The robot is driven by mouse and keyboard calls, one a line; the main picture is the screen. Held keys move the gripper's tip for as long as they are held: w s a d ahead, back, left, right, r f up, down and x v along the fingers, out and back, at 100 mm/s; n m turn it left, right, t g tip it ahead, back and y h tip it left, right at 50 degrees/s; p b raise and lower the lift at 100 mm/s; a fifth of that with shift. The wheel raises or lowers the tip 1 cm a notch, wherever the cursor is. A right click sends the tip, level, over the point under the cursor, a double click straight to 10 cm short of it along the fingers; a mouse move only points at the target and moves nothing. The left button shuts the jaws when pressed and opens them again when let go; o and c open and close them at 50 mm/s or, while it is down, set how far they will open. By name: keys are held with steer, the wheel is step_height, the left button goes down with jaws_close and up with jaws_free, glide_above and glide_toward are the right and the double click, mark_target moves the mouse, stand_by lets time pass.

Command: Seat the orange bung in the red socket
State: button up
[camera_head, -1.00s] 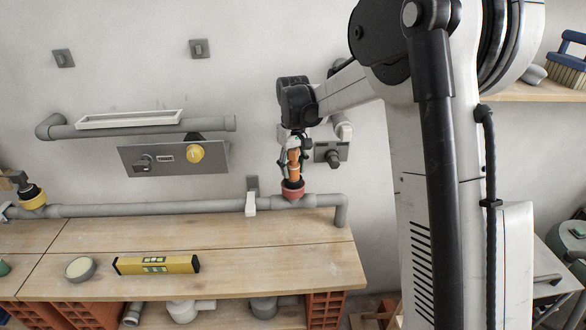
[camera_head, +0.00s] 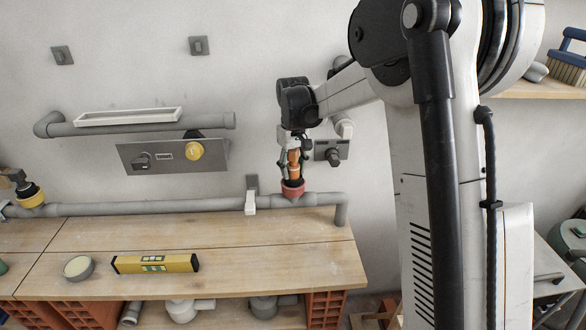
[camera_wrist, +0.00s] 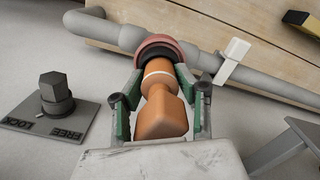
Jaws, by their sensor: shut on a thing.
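The orange bung (camera_wrist: 163,115) is a stepped orange plug with a pale band and a black lower ring. It also shows upright in the head view (camera_head: 294,160). My gripper (camera_wrist: 160,92) is shut on it, one green-padded finger on each side; the gripper is also in the head view (camera_head: 294,167), pointing down. The red socket (camera_head: 293,190) is a cup on top of the grey pipe, directly below the bung. Its rim (camera_wrist: 158,38) curves around the far side of the black ring in the wrist view. How deep the ring sits is hidden.
The grey pipe (camera_head: 150,207) runs along the wall at the bench's back, with a white clip (camera_head: 250,202) left of the socket. A panel with a knob (camera_head: 332,155) is close on the right. A yellow level (camera_head: 155,263) and round tub (camera_head: 79,267) lie on the bench (camera_head: 270,265).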

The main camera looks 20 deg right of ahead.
steer(key=shift+r, duration=0.1)
steer(key=shift+r, duration=0.45)
stand_by(1.3)
steer(key=o, duration=1.3)
steer(key=shift+c, duration=0.2)
step_height(320, 180, up, 12)
